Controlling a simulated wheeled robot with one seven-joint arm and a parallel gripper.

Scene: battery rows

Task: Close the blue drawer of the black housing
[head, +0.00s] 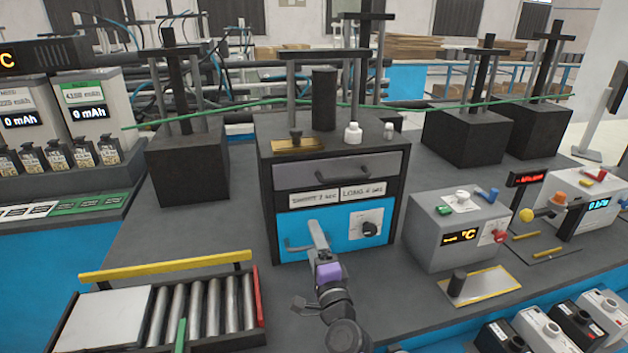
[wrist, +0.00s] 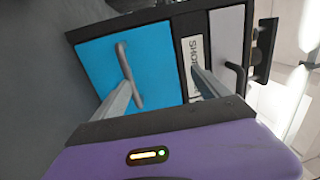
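The black housing (head: 268,190) stands mid-table with a grey upper drawer (head: 340,170) and a blue drawer (head: 345,222) below it. The blue front carries a grey bar handle (head: 300,246) at its left and a dial at its right. It looks close to the housing face; any small gap is hard to judge. My gripper (head: 316,232) is in front of the blue drawer, right of the handle. One finger overlaps the handle (wrist: 128,75) in view; contact cannot be told.
A roller tray (head: 200,305) with a yellow rail lies at the front left. A grey box with a °C display (head: 458,238) stands right of the housing. White bottles (head: 353,133) and a black cylinder stand on the housing.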

